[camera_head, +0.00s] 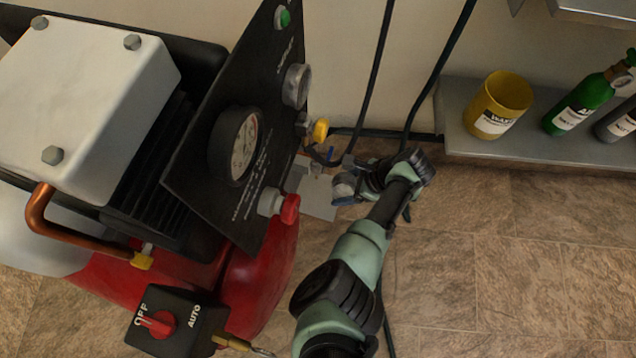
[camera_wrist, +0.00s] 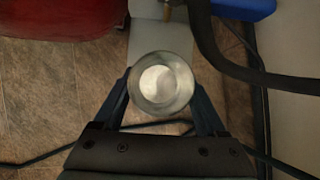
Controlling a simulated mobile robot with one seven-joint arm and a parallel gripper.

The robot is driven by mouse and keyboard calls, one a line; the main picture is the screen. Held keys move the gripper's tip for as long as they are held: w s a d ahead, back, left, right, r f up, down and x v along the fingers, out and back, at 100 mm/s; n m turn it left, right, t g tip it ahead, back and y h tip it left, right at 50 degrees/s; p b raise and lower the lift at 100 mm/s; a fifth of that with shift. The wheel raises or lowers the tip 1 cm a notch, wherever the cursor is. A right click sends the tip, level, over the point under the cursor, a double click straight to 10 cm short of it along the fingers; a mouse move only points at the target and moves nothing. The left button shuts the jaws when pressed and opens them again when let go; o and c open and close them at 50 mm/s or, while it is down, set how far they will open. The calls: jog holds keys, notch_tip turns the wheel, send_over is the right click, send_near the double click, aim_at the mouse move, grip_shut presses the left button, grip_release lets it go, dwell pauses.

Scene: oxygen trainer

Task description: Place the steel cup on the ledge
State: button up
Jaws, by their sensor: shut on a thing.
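My gripper (camera_wrist: 160,90) is shut on the steel cup (camera_wrist: 160,108) in the wrist view, with one finger on each side of it. The cup is seen from above, its round mouth facing the camera, with a pale patch inside. A light grey flat surface (camera_wrist: 158,38) lies beyond the cup in that view. A pale grey plate (camera_head: 319,198) shows beside the machine there. Which surface is the ledge, I cannot tell for certain.
A grey metal shelf (camera_head: 545,150) on the right holds a yellow cup (camera_head: 498,106), a green bottle (camera_head: 582,104) and a grey bottle (camera_head: 618,120). A compressor with a black gauge panel (camera_head: 225,205) stands on the left. Dark hoses (camera_head: 372,75) hang by the wall.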

jog(key=a, duration=0.2)
jog(key=w+a, duration=0.2)
jog(key=a, duration=0.1)
jog(key=shift+a+b, duration=0.35)
jog(key=shift+a+f, duration=0.15)
jog(key=shift+a, duration=0.15)
notch_tip(320, 180, down, 3)
jog(key=b, duration=0.3)
jog(key=shift+d+f, duration=0.1)
jog(key=shift+f+b, duration=0.5)
jog(key=shift+f, duration=0.1)
